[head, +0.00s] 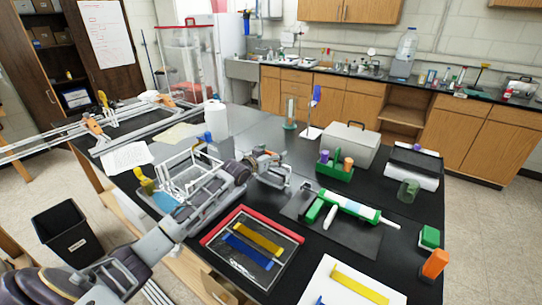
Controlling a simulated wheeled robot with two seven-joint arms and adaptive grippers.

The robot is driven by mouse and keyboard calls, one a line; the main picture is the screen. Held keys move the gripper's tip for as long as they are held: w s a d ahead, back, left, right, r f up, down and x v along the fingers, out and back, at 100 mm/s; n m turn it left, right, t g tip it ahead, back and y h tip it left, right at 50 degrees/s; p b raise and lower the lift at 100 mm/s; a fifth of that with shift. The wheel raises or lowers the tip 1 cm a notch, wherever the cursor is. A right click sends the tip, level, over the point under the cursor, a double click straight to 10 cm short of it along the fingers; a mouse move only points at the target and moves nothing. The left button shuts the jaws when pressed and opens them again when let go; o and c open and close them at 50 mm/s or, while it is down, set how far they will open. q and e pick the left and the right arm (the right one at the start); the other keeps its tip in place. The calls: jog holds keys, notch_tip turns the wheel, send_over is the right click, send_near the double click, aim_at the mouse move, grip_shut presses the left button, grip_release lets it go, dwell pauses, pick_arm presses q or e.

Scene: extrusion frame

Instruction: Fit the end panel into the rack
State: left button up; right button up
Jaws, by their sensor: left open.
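My left gripper (283,168) reaches in from the lower left and hangs over the middle of the black bench, open, with nothing seen between its fingers. A white and grey open frame (192,163), which looks like the rack, stands on the bench left of the gripper; my left arm passes in front of part of it. I cannot pick out the end panel with certainty. A dark flat panel (278,272) with red bars along two edges, a yellow strip and a blue strip lies at the bench's near edge. My right gripper is not in view.
A dark mat (352,236) with a green-and-white tube (348,207) lies right of the gripper. A grey lidded box (350,143) and a green holder (334,172) stand behind it. Long metal rails (60,140) extend left. A black bin (68,236) stands on the floor.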

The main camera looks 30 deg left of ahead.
pick_arm(q)
jog(key=shift+r, duration=0.1)
jog(key=shift+s, duration=0.15)
jog(key=v, duration=1.1)
jog(key=shift+s+b, duration=0.35)
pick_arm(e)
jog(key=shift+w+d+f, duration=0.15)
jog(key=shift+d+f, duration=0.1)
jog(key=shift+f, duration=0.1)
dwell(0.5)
pick_arm(q)
jog(key=shift+r, duration=0.15)
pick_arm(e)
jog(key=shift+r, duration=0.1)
